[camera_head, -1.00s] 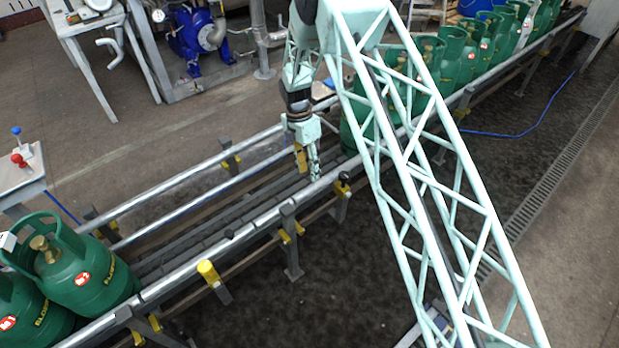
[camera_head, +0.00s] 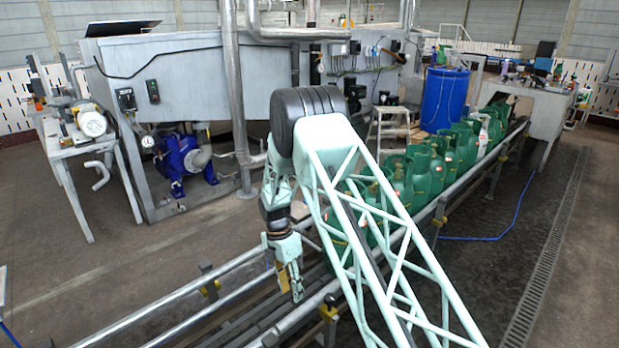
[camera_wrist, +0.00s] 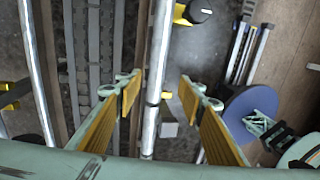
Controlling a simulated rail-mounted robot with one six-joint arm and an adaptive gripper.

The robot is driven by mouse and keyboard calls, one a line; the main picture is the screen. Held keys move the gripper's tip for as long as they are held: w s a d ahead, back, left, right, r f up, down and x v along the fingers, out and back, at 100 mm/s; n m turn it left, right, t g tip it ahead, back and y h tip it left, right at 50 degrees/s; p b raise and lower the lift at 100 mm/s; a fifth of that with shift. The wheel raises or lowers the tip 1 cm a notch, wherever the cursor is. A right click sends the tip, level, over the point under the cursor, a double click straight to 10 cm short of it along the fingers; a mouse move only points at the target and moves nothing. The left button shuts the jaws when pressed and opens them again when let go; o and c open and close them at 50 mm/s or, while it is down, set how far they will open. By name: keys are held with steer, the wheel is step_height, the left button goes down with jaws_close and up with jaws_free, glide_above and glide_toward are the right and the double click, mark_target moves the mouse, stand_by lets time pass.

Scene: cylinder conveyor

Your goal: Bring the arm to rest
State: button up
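My gripper (camera_head: 290,282) hangs pointing down over the conveyor (camera_head: 168,298), close to its near-side rail, in the head view. In the wrist view my gripper (camera_wrist: 159,92) is open, its two yellow-padded fingers apart with nothing between them. The conveyor's rail (camera_wrist: 156,75) shows below, between the fingers. My lattice arm reaches up from the lower right and bends down to the gripper. It hides part of the conveyor and some cylinders.
Several green gas cylinders (camera_head: 436,168) stand in a row on the conveyor, behind and right of my gripper. A blue barrel (camera_head: 444,98), a stepladder (camera_head: 390,128) and a machine with a blue motor (camera_head: 178,160) stand behind. The floor right of the conveyor is largely clear.

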steer(key=s+d+r+m+t, duration=0.1)
steer(key=d+r+m, duration=0.25)
steer(key=r, duration=0.85)
steer(key=s+d+r+m, duration=0.15)
steer(key=d+r, duration=0.25)
steer(key=r, duration=0.7)
steer(key=s+d+r+m+t+y, duration=0.1)
steer(key=s+d+r+m, duration=0.4)
steer(key=r, duration=0.5)
steer(key=s+d+r+m, duration=0.2)
steer(key=s+d+r, duration=0.35)
steer(key=r, duration=0.45)
steer(key=s+d+r+m+t, duration=0.1)
steer(key=s+d+r+m, duration=0.4)
steer(key=s, duration=0.5)
steer(key=s+d+r+m+t, duration=0.1)
steer(key=s+d+r+m, duration=0.2)
steer(key=s+r, duration=0.5)
steer(key=s+d+m, duration=0.2)
steer(key=s+m, duration=0.1)
steer(key=s, duration=0.8)
steer(key=s+d+m+t, duration=0.1)
steer(key=s+m, duration=0.3)
steer(key=s, duration=0.7)
steer(key=shift+d+f+t+y, duration=0.15)
steer(key=shift+d+t+y, duration=0.15)
steer(key=shift+d, duration=0.3)
